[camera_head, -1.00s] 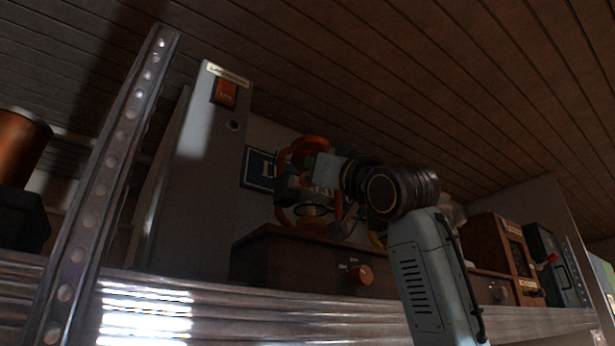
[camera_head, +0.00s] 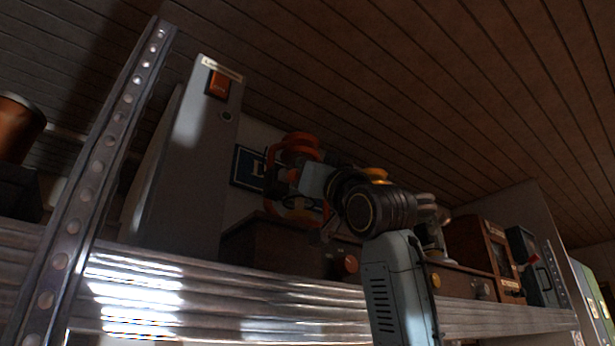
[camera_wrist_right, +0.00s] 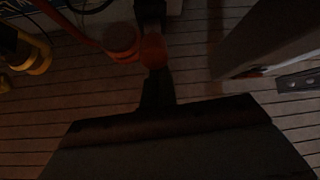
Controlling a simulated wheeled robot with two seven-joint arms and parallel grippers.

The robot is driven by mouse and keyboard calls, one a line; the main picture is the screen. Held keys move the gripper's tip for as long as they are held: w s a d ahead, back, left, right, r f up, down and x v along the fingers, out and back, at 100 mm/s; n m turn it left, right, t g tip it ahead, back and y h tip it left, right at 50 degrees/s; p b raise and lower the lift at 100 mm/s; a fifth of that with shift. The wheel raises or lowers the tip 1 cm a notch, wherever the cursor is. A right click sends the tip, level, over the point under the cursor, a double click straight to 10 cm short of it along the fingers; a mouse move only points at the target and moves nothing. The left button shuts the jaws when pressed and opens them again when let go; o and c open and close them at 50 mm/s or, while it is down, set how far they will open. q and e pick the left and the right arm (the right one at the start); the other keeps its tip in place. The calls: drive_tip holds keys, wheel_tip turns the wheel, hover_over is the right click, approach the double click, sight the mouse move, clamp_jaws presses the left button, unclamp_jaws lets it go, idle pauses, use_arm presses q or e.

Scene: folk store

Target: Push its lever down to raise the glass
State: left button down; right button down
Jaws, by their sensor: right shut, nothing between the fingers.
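An orange-red rounded frame device (camera_head: 299,141) stands on the shelf, partly hidden behind my right arm. Parts of it seem to show in the right wrist view as a red-orange round piece (camera_wrist_right: 120,38). My right gripper (camera_head: 284,188) is shut and empty, in front of or against this device; I cannot tell whether it touches. Dark gripper parts (camera_wrist_right: 157,88) also show in the right wrist view, pointing up the picture. I cannot make out a lever or a glass clearly. My left gripper is not in view.
A metal shelf edge (camera_head: 200,293) and perforated post (camera_head: 103,160) stand in front. A brown box with an orange knob (camera_head: 347,264) sits below; wooden cases (camera_head: 482,252) stand right.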

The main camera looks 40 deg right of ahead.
drive_tip(key=shift+w, duration=0.1)
wheel_tip(320, 180, up, 3)
drive_tip(key=s+p, duration=0.3)
drive_tip(key=b+v, duration=0.4)
drive_tip(key=v, duration=0.5)
drive_tip(key=shift+w+a+f, duration=0.25)
drive_tip(key=shift+w+f, duration=0.1)
drive_tip(key=shift+f, duration=0.05)
